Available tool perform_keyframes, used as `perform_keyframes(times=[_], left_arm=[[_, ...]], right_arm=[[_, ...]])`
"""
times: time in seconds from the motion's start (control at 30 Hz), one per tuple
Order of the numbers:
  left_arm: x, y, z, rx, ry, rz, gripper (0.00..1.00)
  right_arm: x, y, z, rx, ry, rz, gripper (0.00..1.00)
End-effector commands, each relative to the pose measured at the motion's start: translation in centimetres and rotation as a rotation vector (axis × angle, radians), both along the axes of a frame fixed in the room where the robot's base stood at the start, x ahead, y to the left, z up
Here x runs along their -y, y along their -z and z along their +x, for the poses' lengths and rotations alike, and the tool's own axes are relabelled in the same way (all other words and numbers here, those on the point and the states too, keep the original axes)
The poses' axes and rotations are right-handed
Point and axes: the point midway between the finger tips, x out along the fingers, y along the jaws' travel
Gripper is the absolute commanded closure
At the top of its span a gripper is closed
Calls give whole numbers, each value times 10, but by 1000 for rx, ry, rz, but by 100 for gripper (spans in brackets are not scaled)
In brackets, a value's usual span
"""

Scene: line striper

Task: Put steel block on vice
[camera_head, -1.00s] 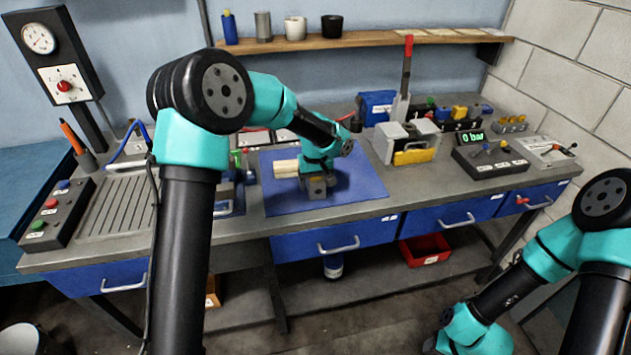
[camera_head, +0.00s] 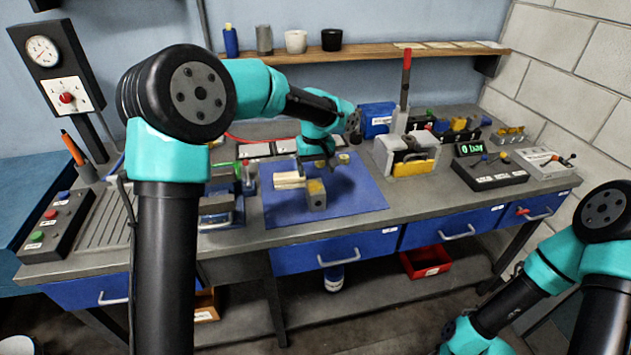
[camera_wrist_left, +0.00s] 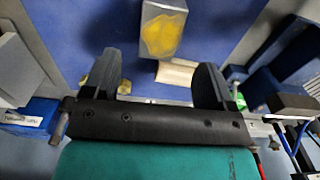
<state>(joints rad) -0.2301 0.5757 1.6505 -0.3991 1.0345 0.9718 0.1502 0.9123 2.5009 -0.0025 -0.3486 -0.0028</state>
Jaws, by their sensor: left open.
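The steel block (camera_head: 317,201), a grey block with a yellow-marked top, stands on the blue mat (camera_head: 360,203). In the left wrist view the block (camera_wrist_left: 162,32) lies beyond the fingertips. My left gripper (camera_head: 331,163) hangs over the mat, behind the block and apart from it. In the left wrist view the gripper (camera_wrist_left: 157,75) is open, with nothing between its fingers. What looks like the vice (camera_head: 218,210), blue with grey jaws, sits left of the mat; it is partly hidden by my left arm. My right arm is at lower right, its fingers out of frame.
A cream block (camera_head: 289,181) lies beside the steel block. A small brass piece (camera_head: 343,158) is at the mat's back. A grey press with a red-tipped lever (camera_head: 404,100) stands right of the mat. A control box (camera_head: 490,172) is farther right. The mat's front right is clear.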

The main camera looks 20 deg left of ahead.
Motion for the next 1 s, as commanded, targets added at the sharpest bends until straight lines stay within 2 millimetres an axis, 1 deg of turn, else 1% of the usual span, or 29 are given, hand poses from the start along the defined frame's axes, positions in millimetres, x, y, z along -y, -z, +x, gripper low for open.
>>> perform_keyframes(times=[0.03,0.1,0.23,0.7,0.77,0.93,1.0], left_arm=[[0,-8,1,3,0,-1,21],[0,-16,0,1,-1,0,21],[0,-24,0,0,-1,0,21],[0,-26,0,-1,-1,0,21],[0,-25,0,-1,-1,0,17],[0,-25,0,-1,-1,0,0],[0,-25,0,-1,-1,0,0]], right_arm=[[0,0,0,0,0,0,57],[0,0,0,0,0,0,57],[0,0,0,0,0,0,57],[0,0,0,0,0,0,57],[0,0,0,0,0,0,57],[0,0,0,0,0,0,57],[0,0,0,0,0,0,57]])
